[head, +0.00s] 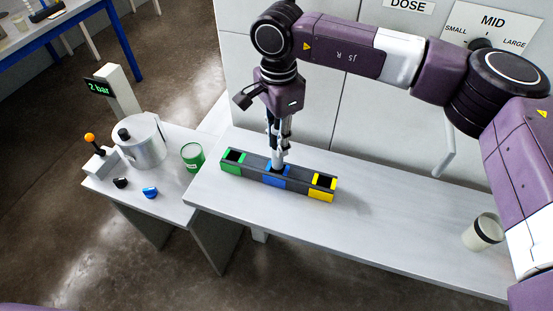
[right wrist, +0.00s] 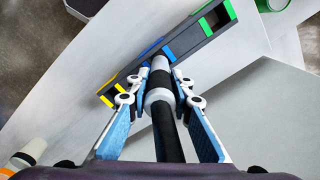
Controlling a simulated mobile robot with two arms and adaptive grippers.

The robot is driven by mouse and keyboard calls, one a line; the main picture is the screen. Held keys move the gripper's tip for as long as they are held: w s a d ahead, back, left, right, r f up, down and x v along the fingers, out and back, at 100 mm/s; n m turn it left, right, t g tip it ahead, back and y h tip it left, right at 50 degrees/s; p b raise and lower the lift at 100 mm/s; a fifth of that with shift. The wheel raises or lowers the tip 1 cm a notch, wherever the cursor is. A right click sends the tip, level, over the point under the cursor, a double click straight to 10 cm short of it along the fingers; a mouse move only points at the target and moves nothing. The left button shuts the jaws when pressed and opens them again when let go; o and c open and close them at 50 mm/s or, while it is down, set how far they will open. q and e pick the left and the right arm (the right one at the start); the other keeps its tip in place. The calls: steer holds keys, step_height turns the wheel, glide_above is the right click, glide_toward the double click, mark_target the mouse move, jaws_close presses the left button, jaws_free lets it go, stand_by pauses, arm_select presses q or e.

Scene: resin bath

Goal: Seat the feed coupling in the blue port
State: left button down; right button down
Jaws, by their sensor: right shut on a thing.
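The feed coupling (head: 278,160) is a light grey and black cylinder, upright in the head view. My right gripper (head: 279,145) is shut on it from above. In the right wrist view the fingers stand on both sides of the coupling's pale collar (right wrist: 158,97). The dark port block (head: 253,171) lies on the bench with green, blue and yellow ports. The coupling's lower end is at the blue port (head: 273,181), which it partly hides; I cannot tell how deep it sits. My left gripper is not in view.
The green port (head: 231,168) and yellow port (head: 322,195) look empty. A white cup with a dark band (head: 484,232) stands at the bench's right end. A side table holds a metal pot (head: 142,145), a green can (head: 192,157) and a lever box (head: 99,166). The bench between block and cup is clear.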

mark_target(277, 164)
step_height(277, 164, down, 5)
steer(key=shift+d+r+b, duration=0.1)
steer(key=shift+r+b, duration=0.05)
steer(key=shift+b, duration=0.7)
steer(key=shift+s+f, duration=0.1)
steer(key=shift+f, duration=0.1)
steer(key=shift+a, duration=0.25)
steer(key=shift+d+f, duration=0.15)
steer(key=shift+d, duration=0.05)
steer(key=c, duration=2)
jaws_free()
steer(key=shift+o, duration=1.4)
steer(key=shift+a, duration=0.1)
